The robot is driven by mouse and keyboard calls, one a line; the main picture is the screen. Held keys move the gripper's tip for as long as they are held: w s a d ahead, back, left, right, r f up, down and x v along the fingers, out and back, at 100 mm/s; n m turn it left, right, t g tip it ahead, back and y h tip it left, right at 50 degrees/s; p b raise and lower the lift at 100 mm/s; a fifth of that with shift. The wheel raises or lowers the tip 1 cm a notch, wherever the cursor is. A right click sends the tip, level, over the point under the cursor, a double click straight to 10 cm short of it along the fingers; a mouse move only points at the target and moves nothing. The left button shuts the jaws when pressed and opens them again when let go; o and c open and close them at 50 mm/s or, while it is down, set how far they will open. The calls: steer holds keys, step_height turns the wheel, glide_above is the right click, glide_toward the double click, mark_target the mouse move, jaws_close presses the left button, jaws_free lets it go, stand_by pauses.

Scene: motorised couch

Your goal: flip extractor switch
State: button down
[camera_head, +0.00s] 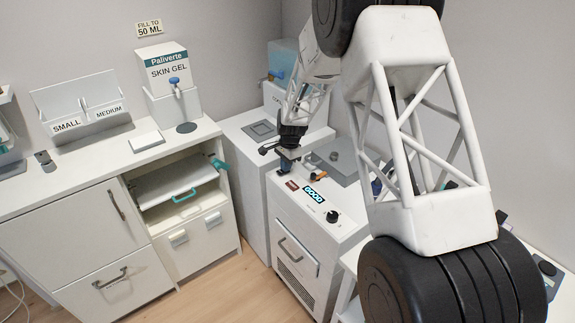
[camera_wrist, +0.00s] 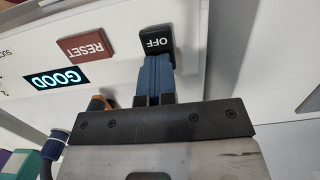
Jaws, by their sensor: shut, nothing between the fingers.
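A black switch marked OFF (camera_wrist: 155,42) sticks up from a white panel in the wrist view. My gripper (camera_wrist: 153,98) is shut, with its blue fingers together and empty. The fingertips are right at the near side of the switch in that picture; I cannot tell whether they touch it. In the head view my gripper (camera_head: 287,163) is low over the top of a white cabinet unit (camera_head: 285,213), near its back left corner. The switch is hidden behind my gripper there.
A red RESET button (camera_wrist: 87,46) and a lit GOOD display (camera_wrist: 58,78) are beside the switch. An orange part (camera_head: 317,175) and a black knob (camera_head: 332,216) are also on the unit. A counter with a Skin Gel dispenser (camera_head: 168,76) stands to the left.

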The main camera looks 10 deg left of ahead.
steer(key=shift+s+a+f, duration=0.4)
steer(key=shift+s+f, duration=0.35)
steer(key=shift+r, duration=0.2)
step_height(320, 180, up, 15)
steer(key=w+d, duration=0.1)
steer(key=w, duration=0.1)
steer(key=shift+w+d, duration=0.15)
steer(key=shift+d, duration=0.05)
